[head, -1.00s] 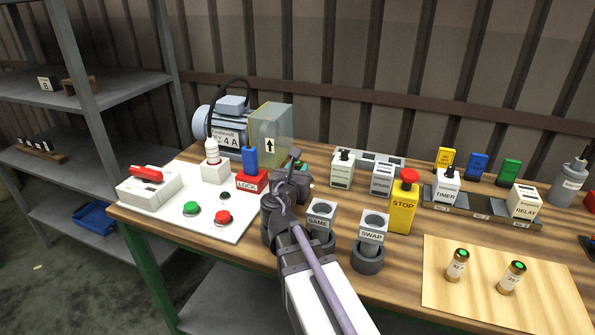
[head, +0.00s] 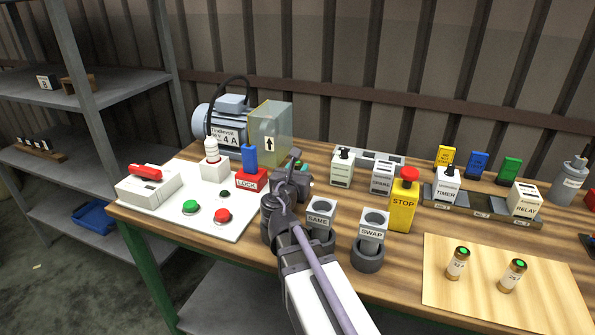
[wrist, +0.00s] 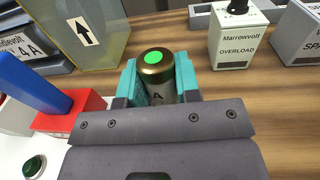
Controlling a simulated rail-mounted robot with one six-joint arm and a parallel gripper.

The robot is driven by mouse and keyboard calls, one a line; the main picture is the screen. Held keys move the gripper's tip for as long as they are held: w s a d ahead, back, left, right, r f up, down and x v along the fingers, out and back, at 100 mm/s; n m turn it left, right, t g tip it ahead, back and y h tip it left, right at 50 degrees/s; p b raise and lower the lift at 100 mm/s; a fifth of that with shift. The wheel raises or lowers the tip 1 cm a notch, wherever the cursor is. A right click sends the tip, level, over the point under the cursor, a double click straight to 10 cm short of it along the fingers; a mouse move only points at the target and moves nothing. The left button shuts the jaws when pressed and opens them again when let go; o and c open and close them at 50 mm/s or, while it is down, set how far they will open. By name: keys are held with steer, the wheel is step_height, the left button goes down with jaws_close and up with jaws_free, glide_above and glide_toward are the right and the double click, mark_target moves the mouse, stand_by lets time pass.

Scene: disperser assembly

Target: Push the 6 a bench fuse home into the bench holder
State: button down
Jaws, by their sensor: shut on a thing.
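My gripper (wrist: 158,82) is shut on a fuse (wrist: 155,72) with a brass end cap and a green dot on top, held between teal fingertips. Only an "A" shows of its label, so its rating cannot be read. In the head view my gripper (head: 296,168) is over the bench, right of the red LOCK block, and its own wrist mostly hides the fuse. I cannot make out the bench holder at the fuse's lower end, nor tell how deep the fuse sits.
The red LOCK block (head: 251,180) and clear guard (head: 281,128) stand close left and behind. The overload block (head: 342,168) is to the right. SAME (head: 318,219) and SWAP (head: 371,235) sockets stand in front. Two fuses stand on a pale board (head: 440,285).

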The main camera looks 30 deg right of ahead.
steer(key=shift+f+b, duration=0.5)
steer(key=shift+f, duration=0.1)
steer(key=shift+s+f+b, duration=0.3)
steer(key=shift+s+b, duration=0.05)
steer(key=shift+b, duration=0.1)
steer(key=c, duration=0.8)
jaws_free()
steer(key=shift+s+f, duration=0.15)
steer(key=shift+s, duration=0.1)
steer(key=shift+o, duration=0.2)
steer(key=r+p, duration=0.7)
steer(key=w+r+p, duration=0.1)
steer(key=r+p, duration=0.3)
steer(key=shift+r, duration=0.15)
